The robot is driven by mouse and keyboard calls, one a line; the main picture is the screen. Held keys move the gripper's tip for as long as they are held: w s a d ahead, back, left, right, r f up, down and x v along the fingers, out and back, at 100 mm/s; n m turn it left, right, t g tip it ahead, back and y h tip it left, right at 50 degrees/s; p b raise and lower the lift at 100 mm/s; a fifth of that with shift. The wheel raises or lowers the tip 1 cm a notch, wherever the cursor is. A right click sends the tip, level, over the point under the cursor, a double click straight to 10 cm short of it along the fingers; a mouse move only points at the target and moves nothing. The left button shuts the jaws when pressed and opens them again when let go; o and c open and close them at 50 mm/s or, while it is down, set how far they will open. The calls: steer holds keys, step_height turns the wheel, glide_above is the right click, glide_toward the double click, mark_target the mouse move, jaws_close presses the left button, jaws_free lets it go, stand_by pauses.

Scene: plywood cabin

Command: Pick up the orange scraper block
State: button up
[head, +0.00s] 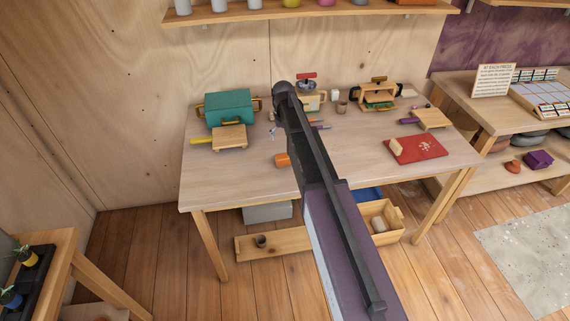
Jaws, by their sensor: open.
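An orange block (283,160), which looks like the scraper block, lies on the wooden table (230,182) near its front edge, left of the table's middle. It sits right beside my dark arm in the picture, and the arm may cover its right end. My arm reaches up across the middle of the view over the table. I cannot make out my gripper's fingers, so their place relative to the block is hidden.
A teal box (228,107) and a small wooden press (230,136) stand at the table's left. A red board (418,149) lies at the right, with a wooden press (379,97) behind it. Bare tabletop lies left of the orange block. A wooden crate (393,234) is underneath.

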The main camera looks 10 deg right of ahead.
mark_target(283, 155)
steer(key=shift+f+b, duration=2.55)
steer(key=shift+f, duration=0.3)
steer(key=shift+f, duration=0.1)
steer(key=shift+w+f+b, duration=0.15)
steer(key=shift+f+b, duration=1.1)
steer(key=shift+b, duration=0.05)
steer(key=shift+w+f+b, duration=0.1)
steer(key=shift+f+b, duration=1.15)
steer(key=shift+b, duration=0.05)
steer(key=c, duration=0.9)
steer(key=shift+r, duration=0.2)
step_height(283, 155, up, 3)
steer(key=p, duration=0.3)
steer(key=shift+f, duration=0.1)
steer(key=s+d, duration=0.1)
steer(key=s, duration=0.4)
steer(key=s+r+p, duration=0.1)
steer(key=s, duration=0.4)
steer(key=s+d+r+p, duration=0.1)
steer(key=s, duration=0.4)
steer(key=shift+s+d, duration=0.35)
steer(key=shift+s, duration=0.05)
